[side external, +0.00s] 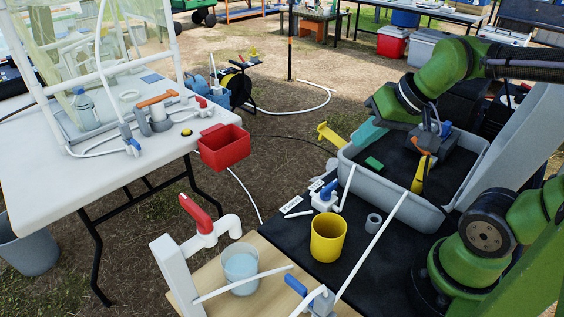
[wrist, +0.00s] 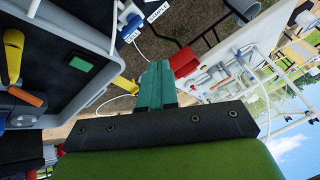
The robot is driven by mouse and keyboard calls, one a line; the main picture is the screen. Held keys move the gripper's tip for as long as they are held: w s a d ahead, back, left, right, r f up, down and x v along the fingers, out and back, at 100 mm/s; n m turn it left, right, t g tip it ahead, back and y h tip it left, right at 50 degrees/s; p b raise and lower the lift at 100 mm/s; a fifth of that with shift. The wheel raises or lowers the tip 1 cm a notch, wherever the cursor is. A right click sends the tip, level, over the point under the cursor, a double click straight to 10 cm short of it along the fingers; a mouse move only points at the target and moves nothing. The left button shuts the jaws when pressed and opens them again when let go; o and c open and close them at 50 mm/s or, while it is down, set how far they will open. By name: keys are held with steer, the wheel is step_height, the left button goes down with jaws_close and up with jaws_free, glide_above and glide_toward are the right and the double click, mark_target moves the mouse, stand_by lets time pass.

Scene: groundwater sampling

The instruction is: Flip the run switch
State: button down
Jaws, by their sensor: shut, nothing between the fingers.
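My gripper (side external: 368,134) hangs over the far left wall of the grey tub (side external: 361,187), its teal fingers shut and empty. In the wrist view the closed fingers (wrist: 155,85) point away from the tub, toward the ground and the white table. I cannot make out a part that is clearly the run switch. A grey device (side external: 455,147) with an orange part (side external: 423,153) sits in the tub, partly behind my arm. The orange part also shows at the left of the wrist view (wrist: 25,97). A small black-and-yellow button (side external: 186,132) is on the white table.
A yellow handle (side external: 327,135) sticks out beside the tub's left wall, close to my fingers. A green block (side external: 374,163) and a yellow tool (side external: 419,177) are in the tub. A yellow cup (side external: 327,237), valves and a white pipe (side external: 372,246) stand in front. A red bin (side external: 223,148) hangs off the table.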

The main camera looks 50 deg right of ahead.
steer(key=w+d+f+n+g+h, duration=0.1)
steer(key=w+d+n+g, duration=0.1)
steer(key=d+n, duration=0.5)
steer(key=n+g, duration=0.2)
steer(key=n, duration=1.2)
glide_above(370, 161)
steer(key=s, duration=0.3)
steer(key=shift+s+d+f+n, duration=0.1)
steer(key=shift+f+n, duration=0.1)
steer(key=shift+n, duration=0.4)
steer(key=shift+s+f+n, duration=0.1)
steer(key=shift+f+n, duration=0.1)
steer(key=shift+n, duration=0.4)
steer(key=shift+f, duration=0.15)
steer(key=x, duration=1.3)
steer(key=shift+d+f, duration=0.1)
steer(key=shift+f, duration=0.3)
steer(key=shift+w, duration=0.1)
